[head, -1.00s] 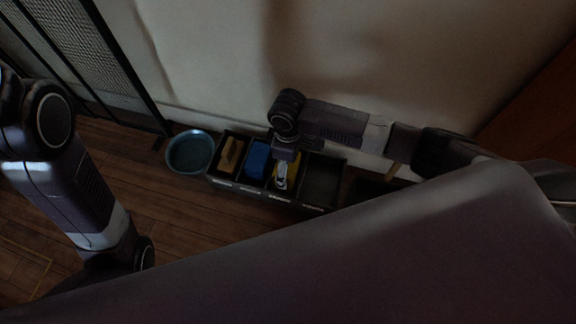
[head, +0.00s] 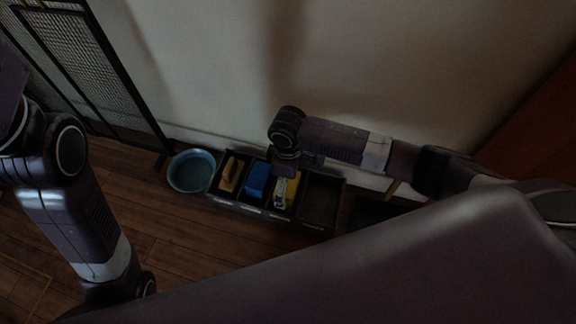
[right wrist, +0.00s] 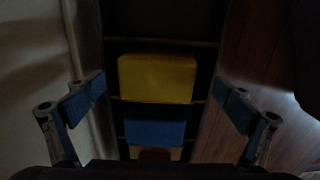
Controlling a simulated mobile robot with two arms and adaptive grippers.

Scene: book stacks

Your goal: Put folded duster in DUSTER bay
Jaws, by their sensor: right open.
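A yellow block-like thing, apparently the folded duster (head: 293,187), lies in one compartment of the dark divided bin (head: 264,212). In the right wrist view the yellow duster (right wrist: 157,78) sits flat inside its compartment. My right gripper (head: 281,196) hangs over that compartment. The right wrist view shows its fingers (right wrist: 161,100) wide apart with nothing between them, one towards each long side of the bin. The bay labels are too small to read. My left arm is at the left of the head view, but its gripper is out of view.
A blue block (head: 257,180) and a tan block (head: 231,174) fill the compartments to the left. The compartment to the right (head: 320,200) looks empty. A blue round tub (head: 191,171) stands left of the bin. A wall runs close behind; a mesh screen (head: 75,60) stands at left.

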